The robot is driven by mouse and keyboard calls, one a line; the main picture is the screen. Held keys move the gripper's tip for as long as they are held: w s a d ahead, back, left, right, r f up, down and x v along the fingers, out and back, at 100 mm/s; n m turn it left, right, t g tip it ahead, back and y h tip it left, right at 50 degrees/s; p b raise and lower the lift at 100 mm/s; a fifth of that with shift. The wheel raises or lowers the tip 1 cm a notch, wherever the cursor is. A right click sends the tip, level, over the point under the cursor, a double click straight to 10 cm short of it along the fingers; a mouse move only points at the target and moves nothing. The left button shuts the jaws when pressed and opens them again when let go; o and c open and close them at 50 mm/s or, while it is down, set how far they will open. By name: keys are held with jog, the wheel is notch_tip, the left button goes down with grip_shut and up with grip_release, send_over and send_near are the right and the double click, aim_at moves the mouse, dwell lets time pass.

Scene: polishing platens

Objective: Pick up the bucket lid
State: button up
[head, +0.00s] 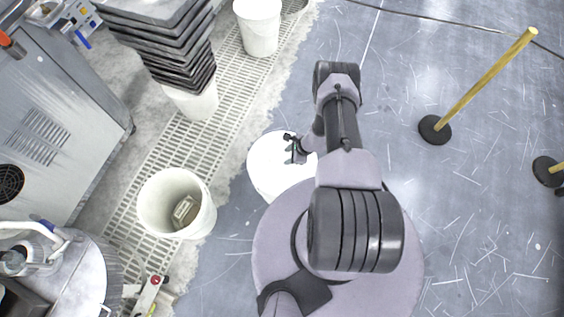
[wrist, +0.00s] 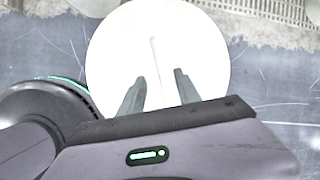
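The white round bucket lid (head: 266,163) lies on top of a white bucket, left of my arm in the head view. In the wrist view the lid (wrist: 115,50) fills the upper middle as a bright disc. A thin raised line or ridge stands near its centre. My gripper (wrist: 160,76) is open, with its two fingers apart over the lid and the ridge just beyond and between the fingertips. The gripper also shows over the lid in the head view (head: 292,146). The frames do not show whether the fingers touch the lid.
An open white bucket (head: 150,205) with a block inside stands to the left on a floor grating (head: 170,150). A stack of dark trays (head: 175,50) and another white bucket (head: 260,30) are farther back. Yellow posts (head: 490,80) stand right. The scratched grey floor at right is mostly free.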

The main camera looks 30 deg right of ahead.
aim_at(283, 158)
jog(key=b+x, duration=0.4)
jog(key=x, duration=0.2)
jog(key=shift+w+a+f, duration=0.1)
jog(key=shift+w+f, duration=0.05)
jog(key=shift+f, duration=0.1)
jog(key=shift+w, duration=0.15)
jog(key=shift+r, duration=0.1)
grip_shut()
dwell(0.8)
